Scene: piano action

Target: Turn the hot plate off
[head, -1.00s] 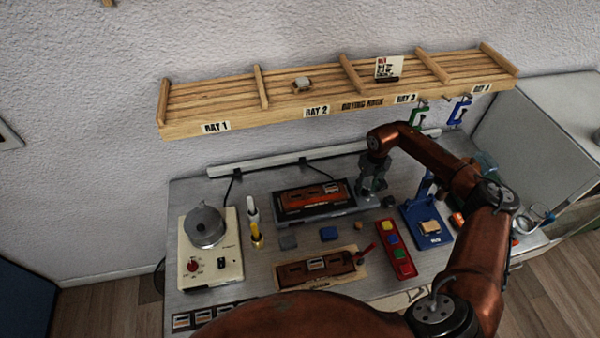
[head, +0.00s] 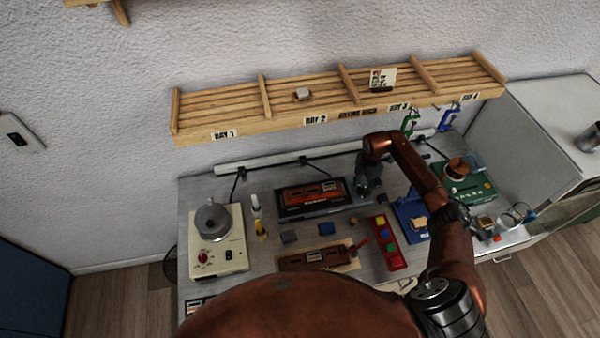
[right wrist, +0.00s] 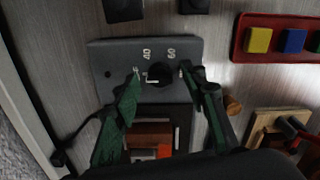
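A flat black unit (head: 312,212) with a brown and orange piece on it lies at the middle back of the bench. I take it to be the hot plate. Its grey control panel (right wrist: 100,58) shows in the right wrist view, with a black dial (right wrist: 160,73) between marks 40 and 60 and a further mark partly hidden by a finger. The dial's white pointer is turned to the lower left. My right gripper (head: 368,188) is over the unit's right end. In the right wrist view its green fingers (right wrist: 160,88) are apart, one each side of the dial. My left gripper is not in view.
A cream heater (head: 232,262) with a grey pot (head: 212,219) and red knob stands at the left. A red tray (head: 381,238) with coloured buttons and a blue fixture (head: 411,222) are right of centre. A wooden drying rack (head: 290,121) hangs above the bench.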

